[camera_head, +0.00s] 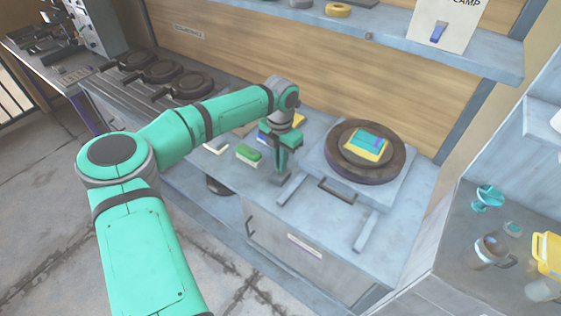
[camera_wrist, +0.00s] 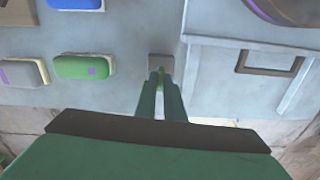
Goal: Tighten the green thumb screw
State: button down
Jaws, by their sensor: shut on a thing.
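My gripper (camera_head: 281,165) points down at the front part of the grey bench, left of the plate press. In the wrist view its two fingers (camera_wrist: 160,80) are close together, shut on a small green piece (camera_wrist: 161,78), which looks like the green thumb screw. The fingers hide most of it. A small grey block (camera_wrist: 160,62) sits right at the fingertips; it also shows below the gripper in the head view (camera_head: 278,180). I cannot tell how far the screw is turned in.
The press's round dark plate (camera_head: 394,159) carries a yellow and teal block (camera_head: 366,144). The press frame with its handle (camera_head: 337,190) lies right of my gripper. A green block (camera_head: 249,153) lies to the left. Black pans (camera_head: 180,88) stand at the back left.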

jog(key=m, duration=0.4)
jog(key=shift+m, duration=0.3)
jog(key=m, duration=0.3)
jog(key=shift+d+m, duration=0.1)
jog(key=shift+m, duration=0.2)
jog(key=m, duration=0.8)
jog(key=shift+m, duration=0.3)
jog(key=c, duration=1.9)
grip_release()
jog(key=shift+o, duration=0.2)
